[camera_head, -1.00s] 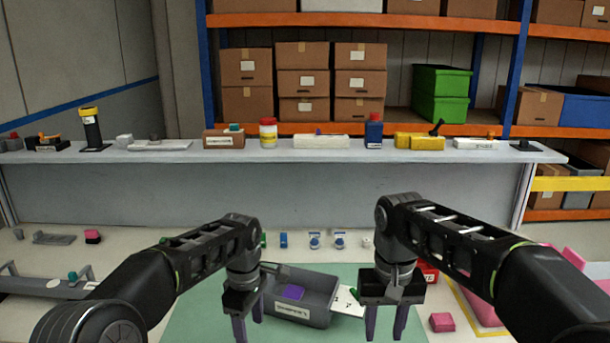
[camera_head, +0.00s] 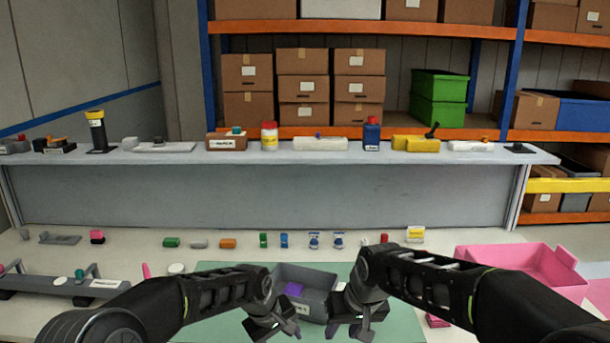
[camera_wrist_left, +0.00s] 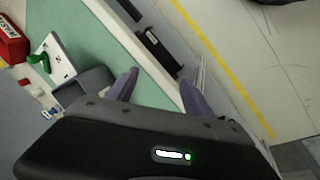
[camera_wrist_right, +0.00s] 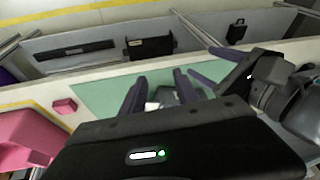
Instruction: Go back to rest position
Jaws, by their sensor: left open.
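My left gripper (camera_head: 268,328) is low at the front of the green mat (camera_head: 215,315), left of centre. In the left wrist view its two purple fingers (camera_wrist_left: 160,80) stand apart with nothing between them. My right gripper (camera_head: 352,328) is beside it on the right, just in front of the grey bin. In the right wrist view its purple fingers (camera_wrist_right: 159,80) are apart, with no object held. The left gripper's fingers also show there at the right. Both grippers' fingertips are hard to make out in the head view.
The grey bin (camera_head: 318,274) stands on the mat with a purple block (camera_head: 293,289) inside. Several small coloured parts line the table behind it. A pink tray (camera_head: 515,258) is at the right, a grey rail fixture (camera_head: 60,285) at the left. A raised shelf (camera_head: 270,157) crosses the back.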

